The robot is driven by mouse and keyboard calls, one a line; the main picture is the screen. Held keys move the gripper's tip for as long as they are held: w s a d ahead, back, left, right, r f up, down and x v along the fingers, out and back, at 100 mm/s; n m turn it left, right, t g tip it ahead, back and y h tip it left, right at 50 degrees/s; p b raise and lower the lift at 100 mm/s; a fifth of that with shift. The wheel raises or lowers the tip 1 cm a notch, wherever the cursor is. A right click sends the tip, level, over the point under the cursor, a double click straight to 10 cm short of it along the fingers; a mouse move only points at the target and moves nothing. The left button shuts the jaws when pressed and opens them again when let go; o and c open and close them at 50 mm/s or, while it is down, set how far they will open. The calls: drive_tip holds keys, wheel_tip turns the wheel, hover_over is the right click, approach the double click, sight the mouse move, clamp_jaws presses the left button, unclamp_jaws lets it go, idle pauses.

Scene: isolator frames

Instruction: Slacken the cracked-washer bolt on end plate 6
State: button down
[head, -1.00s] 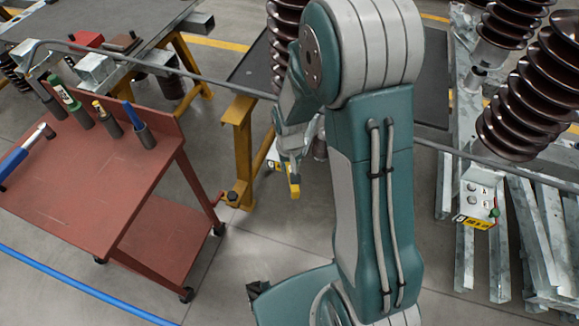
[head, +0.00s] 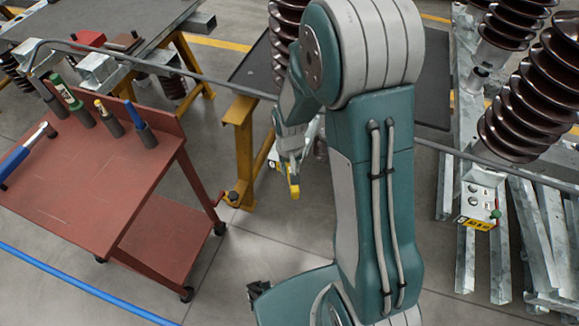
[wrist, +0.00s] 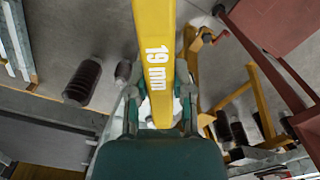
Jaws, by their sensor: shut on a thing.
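My gripper (head: 290,158) is shut on a yellow spanner (head: 294,191), which hangs below it in the head view. In the wrist view the spanner's yellow face (wrist: 157,45) reads "19 mm" between the fingers of my gripper (wrist: 158,98); its working end is out of the picture. An end plate (head: 481,199) with round bolt heads, a green-ended part and a yellow label shows at the right of the head view. Another yellow-labelled plate (head: 272,163) is partly hidden behind my gripper. I cannot read either number or pick out a cracked washer.
A red trolley (head: 75,190) stands at left with several tools in holders. A yellow trestle (head: 241,150) is behind my gripper. Brown ribbed insulators (head: 528,95) and loose galvanized beams (head: 497,255) fill the right. A grey rail (head: 190,73) crosses the scene. Floor between trolley and arm is clear.

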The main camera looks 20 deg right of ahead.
drive_tip(key=shift+f, duration=0.9)
idle(0.3)
drive_tip(key=w+d+n, duration=0.4)
drive_tip(key=d+n, duration=0.6)
drive_tip(key=n, duration=0.2)
drive_tip(key=shift+w, duration=0.4)
wheel_tip(320, 180, up, 2)
drive_tip(key=shift+r, duration=0.1)
idle(0.5)
drive_tip(key=shift+s+a, duration=0.1)
drive_tip(key=shift+s, duration=0.05)
